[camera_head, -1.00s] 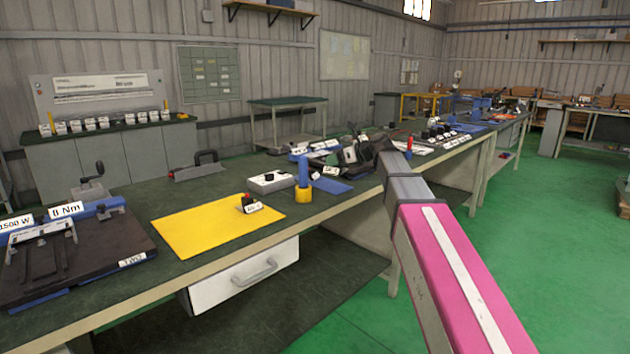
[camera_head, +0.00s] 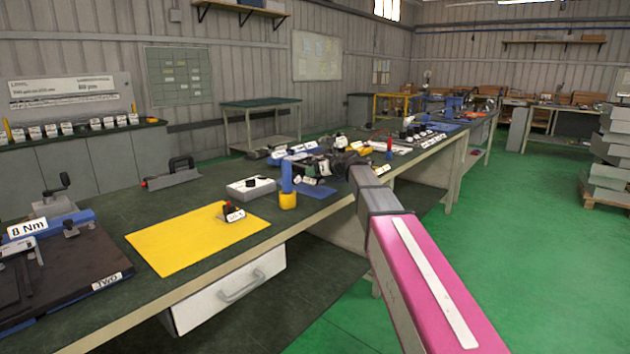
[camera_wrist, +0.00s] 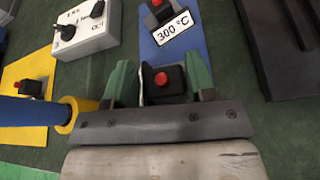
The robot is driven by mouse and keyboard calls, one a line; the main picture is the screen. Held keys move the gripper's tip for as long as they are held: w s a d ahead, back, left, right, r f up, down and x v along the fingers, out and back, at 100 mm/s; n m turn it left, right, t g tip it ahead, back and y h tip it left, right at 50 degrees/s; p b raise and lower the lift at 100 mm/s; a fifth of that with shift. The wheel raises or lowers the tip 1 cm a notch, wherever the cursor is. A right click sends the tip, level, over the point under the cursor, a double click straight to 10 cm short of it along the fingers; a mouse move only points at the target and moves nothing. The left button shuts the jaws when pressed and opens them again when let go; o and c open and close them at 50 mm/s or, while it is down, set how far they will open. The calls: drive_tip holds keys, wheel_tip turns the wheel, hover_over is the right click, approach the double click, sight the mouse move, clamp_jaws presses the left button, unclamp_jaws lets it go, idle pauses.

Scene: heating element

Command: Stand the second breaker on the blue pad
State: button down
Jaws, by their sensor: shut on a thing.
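In the wrist view my gripper (camera_wrist: 160,78) has its green fingers shut on a small black breaker (camera_wrist: 172,84) with a red button. The held breaker is over the near part of the blue pad (camera_wrist: 185,52); I cannot tell whether it touches the pad. Another black breaker with a red button (camera_wrist: 159,12), tagged "300 °C", is on the pad farther up the picture. In the head view the blue pad (camera_head: 313,191) is partly hidden behind my arm. A tagged black breaker with a red button (camera_head: 229,212) is on the yellow mat (camera_head: 180,242).
A blue cylinder with a yellow base (camera_head: 288,185) stands close to the left of my gripper. A grey box with black knobs (camera_head: 252,187) lies beside it. A dark slab (camera_wrist: 288,50) lies right of the pad. A dark fixture (camera_head: 70,275) stands front left.

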sight(315, 179)
drive_tip(key=shift+f, duration=1.55)
drive_tip(key=shift+f, duration=0.1)
drive_tip(key=shift+c, duration=2.2)
unclamp_jaws()
drive_tip(key=v, duration=1.2)
